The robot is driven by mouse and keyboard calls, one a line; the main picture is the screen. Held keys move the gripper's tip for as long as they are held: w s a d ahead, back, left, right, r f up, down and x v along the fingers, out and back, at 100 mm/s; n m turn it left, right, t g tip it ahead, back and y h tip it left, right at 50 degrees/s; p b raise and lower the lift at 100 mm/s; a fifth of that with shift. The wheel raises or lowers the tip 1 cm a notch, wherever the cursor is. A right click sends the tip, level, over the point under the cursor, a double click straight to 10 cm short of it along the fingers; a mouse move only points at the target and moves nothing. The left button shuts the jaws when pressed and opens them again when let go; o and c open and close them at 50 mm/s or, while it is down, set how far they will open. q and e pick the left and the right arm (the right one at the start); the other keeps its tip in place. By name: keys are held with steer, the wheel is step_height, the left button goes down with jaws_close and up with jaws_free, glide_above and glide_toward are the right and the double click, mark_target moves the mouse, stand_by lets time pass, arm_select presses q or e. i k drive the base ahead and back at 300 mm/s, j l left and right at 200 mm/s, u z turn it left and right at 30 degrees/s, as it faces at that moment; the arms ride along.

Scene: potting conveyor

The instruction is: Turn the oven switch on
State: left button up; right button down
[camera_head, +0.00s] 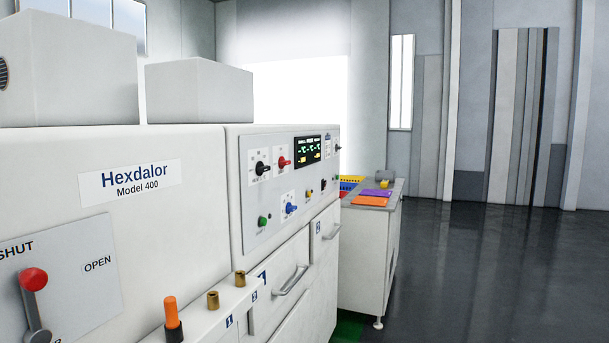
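A white machine labelled "Hexdalor Model 400" (130,181) fills the left half of the head view. Its grey control panel (256,217) carries a black rotary switch (261,168), a red rotary switch (284,162) and a blue rotary switch (291,208). A green button (263,221) sits below left, and a lit display (308,149) is at the upper right. The small labels are too small to read, so I cannot tell which control is the oven switch. Neither of my grippers is in view.
A red-knobbed lever (34,281) is on the SHUT/OPEN plate at the lower left. An orange-topped peg (171,313) and brass fittings stand on a ledge. Handled drawers (290,282) are below the panel. A table (384,207) with coloured items stands beyond. The right floor is clear.

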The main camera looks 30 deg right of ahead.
mark_target(283, 162)
steer(key=i+l+u, duration=0.25)
steer(key=l+u, duration=0.15)
steer(key=l, duration=0.8)
steer(key=l+u, duration=0.4)
steer(key=l, duration=0.8)
